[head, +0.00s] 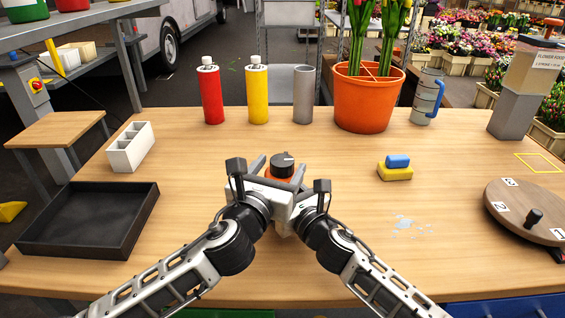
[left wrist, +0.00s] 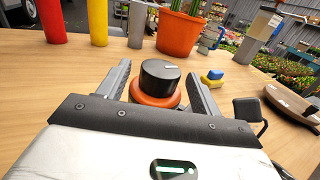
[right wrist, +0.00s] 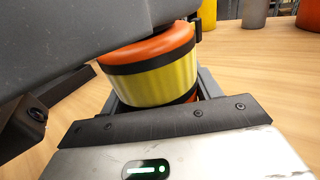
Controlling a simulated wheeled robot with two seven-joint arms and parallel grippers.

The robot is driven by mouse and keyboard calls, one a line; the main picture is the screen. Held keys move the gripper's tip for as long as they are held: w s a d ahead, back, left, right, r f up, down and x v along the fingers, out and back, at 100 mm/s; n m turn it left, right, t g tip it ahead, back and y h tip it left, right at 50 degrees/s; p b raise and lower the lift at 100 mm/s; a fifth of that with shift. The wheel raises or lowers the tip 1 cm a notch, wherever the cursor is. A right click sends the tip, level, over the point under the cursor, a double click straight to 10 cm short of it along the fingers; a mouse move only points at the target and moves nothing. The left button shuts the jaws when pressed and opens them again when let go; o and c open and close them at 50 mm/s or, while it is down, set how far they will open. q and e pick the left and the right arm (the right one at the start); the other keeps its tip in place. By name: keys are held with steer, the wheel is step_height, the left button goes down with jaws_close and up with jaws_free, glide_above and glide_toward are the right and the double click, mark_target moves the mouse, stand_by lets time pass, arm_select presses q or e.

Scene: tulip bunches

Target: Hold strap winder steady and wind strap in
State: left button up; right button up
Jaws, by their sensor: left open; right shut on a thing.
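The strap winder shows in the head view with a black knob (head: 283,161) on top and a sliver of its orange body (head: 271,174). The left wrist view shows the knob (left wrist: 160,80) above an orange rim (left wrist: 156,97). My left gripper (left wrist: 157,74) is open, with its fingers on either side of the knob and gaps beside it. In the right wrist view, the yellow strap (right wrist: 155,82) is wrapped around the winder between orange rims. My right gripper (right wrist: 160,98) is shut on the winder's body. The left gripper hides the winder's top there.
A black tray (head: 88,222) and a white divided box (head: 130,148) are at left. Red (head: 210,95) and yellow (head: 257,95) bottles, a grey cup (head: 303,95) and an orange tulip pot (head: 368,103) stand behind. Sponges (head: 396,170) and a round numbered board (head: 530,208) are at right.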

arm_select(q)
steer(key=shift+x, duration=1.15)
steer(key=c, duration=1)
steer(key=shift+m+h, duration=0.3)
steer(key=shift+h, duration=0.2)
